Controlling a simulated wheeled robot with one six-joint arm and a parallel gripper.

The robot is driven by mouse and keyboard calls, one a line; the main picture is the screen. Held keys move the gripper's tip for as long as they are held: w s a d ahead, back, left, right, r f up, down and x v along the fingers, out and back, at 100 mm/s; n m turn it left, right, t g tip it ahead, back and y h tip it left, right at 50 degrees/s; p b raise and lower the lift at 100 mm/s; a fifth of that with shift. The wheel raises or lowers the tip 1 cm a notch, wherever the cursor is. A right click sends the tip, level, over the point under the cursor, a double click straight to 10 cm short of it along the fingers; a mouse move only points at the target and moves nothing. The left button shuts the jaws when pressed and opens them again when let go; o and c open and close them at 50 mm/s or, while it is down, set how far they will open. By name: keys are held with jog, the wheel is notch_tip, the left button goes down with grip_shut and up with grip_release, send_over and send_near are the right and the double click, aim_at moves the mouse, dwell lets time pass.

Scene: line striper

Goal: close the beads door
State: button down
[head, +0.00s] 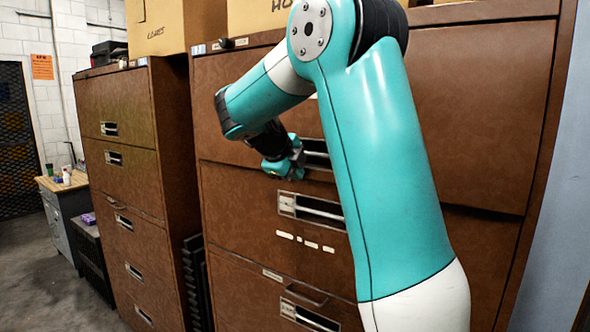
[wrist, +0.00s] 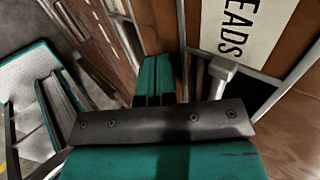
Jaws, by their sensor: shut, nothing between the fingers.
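The beads door (head: 262,115) is a brown cabinet front behind my arm in the head view. Its label (wrist: 235,30) shows the letters "EADS" at the upper right of the wrist view, with the first letter cut off. A metal-framed handle recess (wrist: 252,88) with a pale bar lies beside the label. My gripper (head: 297,160) is in front of the cabinet, by the door's handle (head: 318,152). Its teal fingers (wrist: 160,78) are shut with nothing between them, just left of the handle in the wrist view. I cannot tell whether they touch the door. My arm hides much of the door.
Another brown cabinet (head: 118,205) with several fronts stands to the left. Below the door are more fronts with handles (head: 310,208). Cardboard boxes (head: 155,25) sit on top. A small desk (head: 62,190) stands farther left. Grey floor (head: 40,270) is clear at lower left.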

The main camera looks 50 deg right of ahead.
jog(key=d+h+b, duration=0.1)
jog(key=d+b, duration=0.1)
jog(key=b, duration=0.1)
dwell(0.5)
jog(key=f+b+v, duration=0.1)
jog(key=v, duration=0.5)
jog(key=a+b+v, duration=0.1)
jog(key=v, duration=0.6)
jog(key=shift+a+f+b, duration=0.35)
jog(key=shift+b, duration=0.05)
